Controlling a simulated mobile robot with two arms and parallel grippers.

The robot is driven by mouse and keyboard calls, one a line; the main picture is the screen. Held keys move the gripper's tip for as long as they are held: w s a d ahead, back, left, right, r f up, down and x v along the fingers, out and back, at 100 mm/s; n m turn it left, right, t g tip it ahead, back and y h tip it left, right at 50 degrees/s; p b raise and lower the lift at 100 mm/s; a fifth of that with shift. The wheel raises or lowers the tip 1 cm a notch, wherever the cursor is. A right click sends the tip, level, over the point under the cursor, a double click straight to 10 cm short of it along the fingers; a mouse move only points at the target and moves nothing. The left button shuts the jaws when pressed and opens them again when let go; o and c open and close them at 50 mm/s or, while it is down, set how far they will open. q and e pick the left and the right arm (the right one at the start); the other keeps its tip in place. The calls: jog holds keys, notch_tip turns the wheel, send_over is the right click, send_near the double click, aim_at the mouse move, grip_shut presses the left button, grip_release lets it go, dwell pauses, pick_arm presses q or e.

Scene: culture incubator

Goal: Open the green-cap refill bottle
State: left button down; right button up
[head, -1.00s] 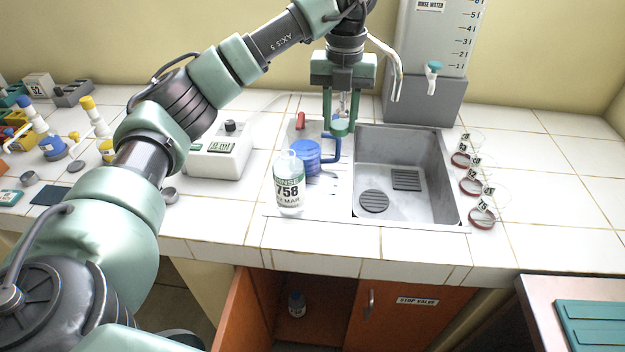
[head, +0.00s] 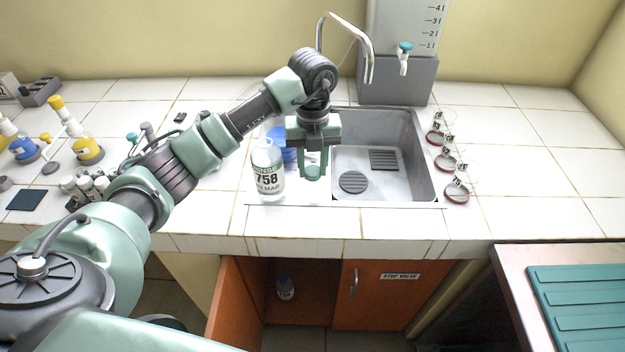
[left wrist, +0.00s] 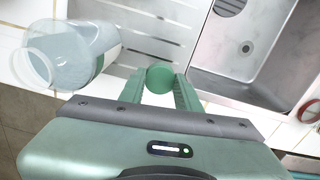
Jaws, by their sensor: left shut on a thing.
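The refill bottle (head: 269,178), clear with a white label reading 758, stands on the counter left of the sink. Its mouth is open and bare, and the open neck also shows in the left wrist view (left wrist: 42,66). My left gripper (head: 313,170) points down just right of the bottle, apart from it, beside the sink's left edge. It is shut on the green cap (left wrist: 160,77), which sits between the fingertips. The cap's height above the surface is hard to tell. My right gripper is not in view.
The sink (head: 385,190) lies right of the gripper. A blue jug (head: 276,136) is partly hidden behind the bottle and arm. The rinse-water tank (head: 400,75) stands behind. Glass dishes (head: 457,190) line the sink's right side. The front counter strip is clear.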

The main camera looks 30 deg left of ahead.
aim_at(313, 191)
pick_arm(q)
notch_tip(313, 191, down, 5)
jog(key=shift+f+p, duration=0.2)
jog(key=shift+p, duration=0.15)
jog(key=shift+f, duration=0.2)
jog(key=c, duration=1)
grip_release()
jog(key=shift+r, duration=0.15)
